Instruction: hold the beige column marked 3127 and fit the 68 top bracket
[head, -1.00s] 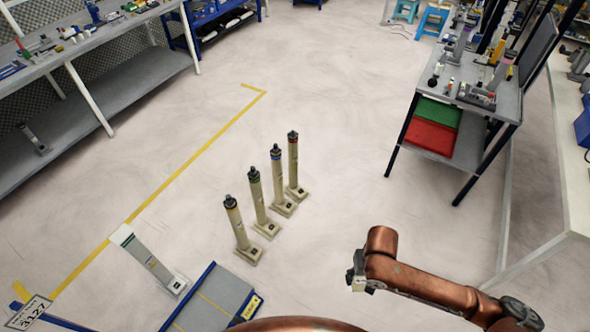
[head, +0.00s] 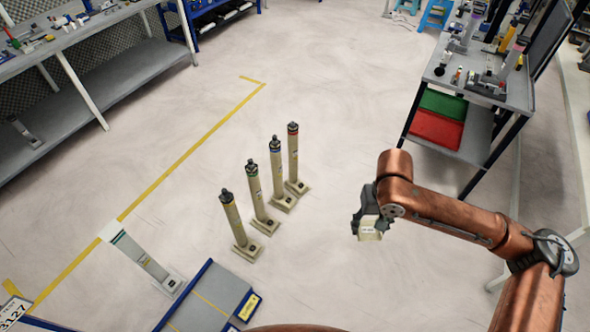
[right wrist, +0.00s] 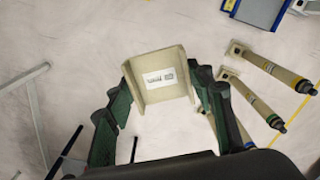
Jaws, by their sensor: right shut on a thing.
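My right gripper (head: 366,214) is shut on a small beige bracket (head: 371,233) with a white label, held above the floor. In the right wrist view the bracket (right wrist: 158,88) sits between the two green-padded fingers; its label is too small to read. Several other beige columns with coloured bands, such as one (head: 234,222), stand upright on square feet in a row. My left gripper is out of view.
A blue-edged grey platform (head: 213,296) lies low in front. A trolley with green and red bins (head: 436,128) stands at the right, beyond my right arm. A workbench (head: 90,100) runs along the left. The floor between is clear, with yellow lines.

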